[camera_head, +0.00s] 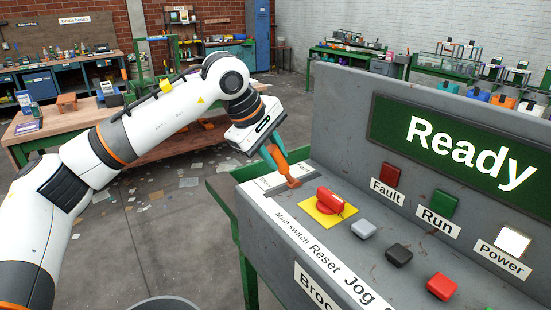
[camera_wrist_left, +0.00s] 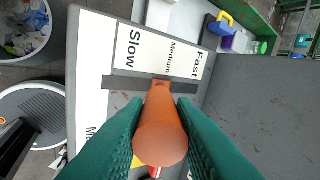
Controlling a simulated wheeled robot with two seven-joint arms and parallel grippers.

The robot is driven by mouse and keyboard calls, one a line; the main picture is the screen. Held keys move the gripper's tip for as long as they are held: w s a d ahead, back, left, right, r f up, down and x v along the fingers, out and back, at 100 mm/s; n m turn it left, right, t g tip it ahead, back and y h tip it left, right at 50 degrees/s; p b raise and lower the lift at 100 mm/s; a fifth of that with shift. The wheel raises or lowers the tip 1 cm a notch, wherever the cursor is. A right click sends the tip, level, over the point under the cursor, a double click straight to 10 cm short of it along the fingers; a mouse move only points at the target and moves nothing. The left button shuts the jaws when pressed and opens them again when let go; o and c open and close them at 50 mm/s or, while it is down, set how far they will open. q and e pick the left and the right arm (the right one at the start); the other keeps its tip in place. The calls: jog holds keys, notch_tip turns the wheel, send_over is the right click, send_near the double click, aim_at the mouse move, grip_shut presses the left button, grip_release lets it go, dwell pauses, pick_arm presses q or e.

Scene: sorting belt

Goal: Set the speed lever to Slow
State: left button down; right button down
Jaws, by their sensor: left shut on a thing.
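The orange speed lever (camera_head: 292,180) stands in a dark slot at the left end of the grey console (camera_head: 335,108). In the left wrist view the lever (camera_wrist_left: 160,140) has its round knob towards the camera, and its base meets the slot near the Medium label (camera_wrist_left: 172,54). The Slow label (camera_wrist_left: 133,50) is to the left and the Fast label (camera_wrist_left: 200,62) to the right. My left gripper (camera_head: 277,157) is shut on the lever, with its green fingers on either side of it. My right gripper is in neither view.
The red main switch (camera_head: 330,200) on its yellow plate sits close to the lever. Grey, black and red buttons follow along the console. The display (camera_head: 465,150) reads Ready, and the Power lamp (camera_head: 513,241) looks white. A wooden bench (camera_head: 60,122) stands behind my left arm.

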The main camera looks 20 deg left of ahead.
pick_arm(q)
jog(key=c, duration=1.2)
grip_release()
jog(key=shift+s, duration=0.1)
jog(key=b+v, duration=0.1)
jog(key=v, duration=1.1)
